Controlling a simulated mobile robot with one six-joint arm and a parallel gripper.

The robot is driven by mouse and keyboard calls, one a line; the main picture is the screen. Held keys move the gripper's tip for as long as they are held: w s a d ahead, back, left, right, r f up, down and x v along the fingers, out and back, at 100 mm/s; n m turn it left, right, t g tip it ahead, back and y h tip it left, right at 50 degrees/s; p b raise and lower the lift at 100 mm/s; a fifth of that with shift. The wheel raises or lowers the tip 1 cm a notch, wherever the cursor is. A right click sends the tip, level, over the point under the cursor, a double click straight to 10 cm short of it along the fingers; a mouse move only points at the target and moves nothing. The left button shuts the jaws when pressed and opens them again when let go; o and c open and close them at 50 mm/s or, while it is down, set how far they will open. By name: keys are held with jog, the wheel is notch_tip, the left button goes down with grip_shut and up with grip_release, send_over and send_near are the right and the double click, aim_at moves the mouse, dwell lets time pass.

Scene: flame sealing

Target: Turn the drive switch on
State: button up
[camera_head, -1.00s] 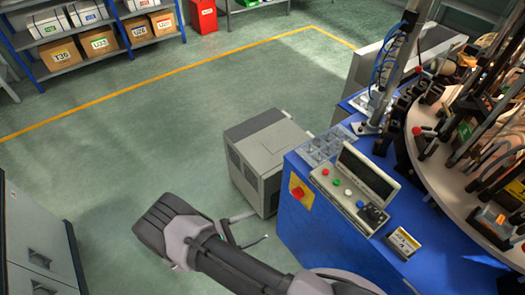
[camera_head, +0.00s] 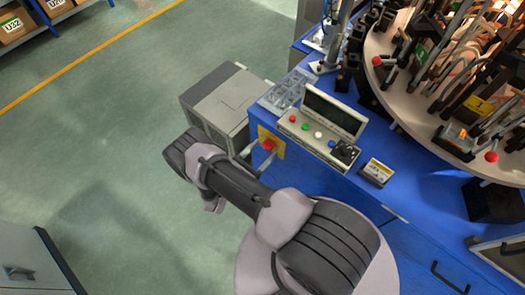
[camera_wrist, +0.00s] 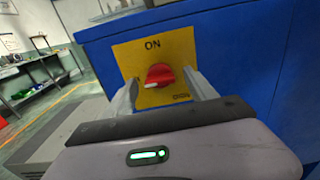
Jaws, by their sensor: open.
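The drive switch is a red rotary knob (camera_wrist: 160,75) on a yellow plate (camera_wrist: 181,48) marked "ON" at its top. The knob's white mark points to the lower left in the wrist view, away from the "ON" label. In the head view the red knob (camera_head: 268,145) shows on the side of the blue cabinet (camera_head: 312,172). My gripper (camera_wrist: 161,80) is open, with one finger on each side of the knob in the wrist view. In the head view my gripper (camera_head: 258,157) is close to the plate. Contact with the knob cannot be told.
A round table of fixtures (camera_head: 405,105) is at the right. A grey box (camera_head: 217,100) stands left of the cabinet. Floor at left is free.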

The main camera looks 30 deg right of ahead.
jog(key=shift+d, duration=0.15)
jog(key=c, duration=1.4)
